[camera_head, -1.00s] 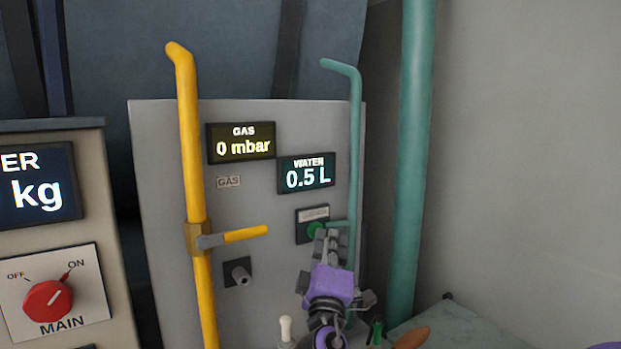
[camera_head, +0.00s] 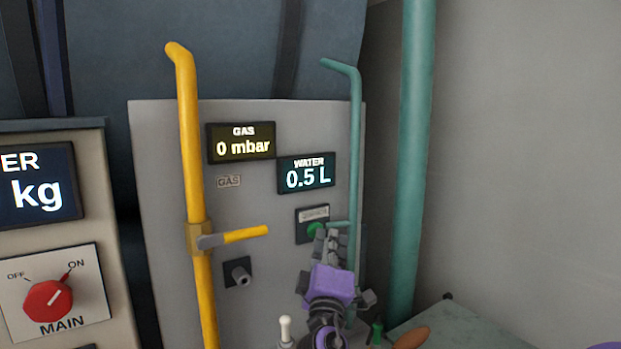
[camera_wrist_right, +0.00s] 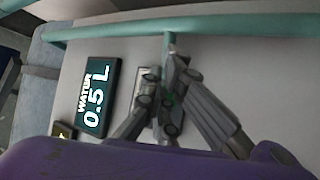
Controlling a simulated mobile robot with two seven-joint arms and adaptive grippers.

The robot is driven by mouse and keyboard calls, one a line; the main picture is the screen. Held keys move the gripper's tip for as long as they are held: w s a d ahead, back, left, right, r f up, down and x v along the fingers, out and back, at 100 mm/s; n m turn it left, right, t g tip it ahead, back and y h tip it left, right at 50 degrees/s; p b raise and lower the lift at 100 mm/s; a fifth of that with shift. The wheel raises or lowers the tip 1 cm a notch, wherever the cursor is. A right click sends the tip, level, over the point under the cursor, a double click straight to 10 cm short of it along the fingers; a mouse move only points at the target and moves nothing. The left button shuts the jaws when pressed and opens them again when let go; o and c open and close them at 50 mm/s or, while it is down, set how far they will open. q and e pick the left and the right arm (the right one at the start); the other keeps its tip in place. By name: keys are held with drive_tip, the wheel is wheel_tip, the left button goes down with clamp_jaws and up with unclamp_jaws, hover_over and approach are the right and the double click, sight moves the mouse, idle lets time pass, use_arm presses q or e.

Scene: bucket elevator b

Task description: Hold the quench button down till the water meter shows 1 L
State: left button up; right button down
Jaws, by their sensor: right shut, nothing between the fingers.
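The green quench button (camera_head: 314,229) sits on a dark plate with a pale label, on the grey panel. My right gripper (camera_head: 328,237) is shut and empty, with its fingertips at the button, covering part of it. In the right wrist view the fingertips (camera_wrist_right: 170,80) reach the button's plate; the button is mostly hidden there. I cannot tell how far the button is pressed. The water meter (camera_head: 306,174) above it reads 0.5 L. It also reads 0.5 L, turned on its side, in the right wrist view (camera_wrist_right: 97,98). My left gripper is not in view.
A teal pipe (camera_head: 355,130) runs just right of the button, with a thicker teal pipe (camera_head: 411,150) beyond. A yellow gas pipe (camera_head: 186,130) with a lever (camera_head: 245,235) stands left. The gas display (camera_head: 241,143) reads 0 mbar. A red MAIN knob (camera_head: 48,300) points to ON.

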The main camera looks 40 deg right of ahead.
drive_tip(key=shift+s, duration=0.1)
idle(0.5)
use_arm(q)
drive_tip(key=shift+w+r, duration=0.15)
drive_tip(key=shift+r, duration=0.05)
use_arm(e)
drive_tip(key=shift+s+a, duration=0.1)
drive_tip(key=shift+s, duration=0.65)
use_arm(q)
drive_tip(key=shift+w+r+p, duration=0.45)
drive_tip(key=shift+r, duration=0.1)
use_arm(e)
drive_tip(key=shift+s+a, duration=0.15)
drive_tip(key=shift+s, duration=1.1)
drive_tip(key=shift+s+a, duration=0.15)
drive_tip(key=shift+s, duration=1.1)
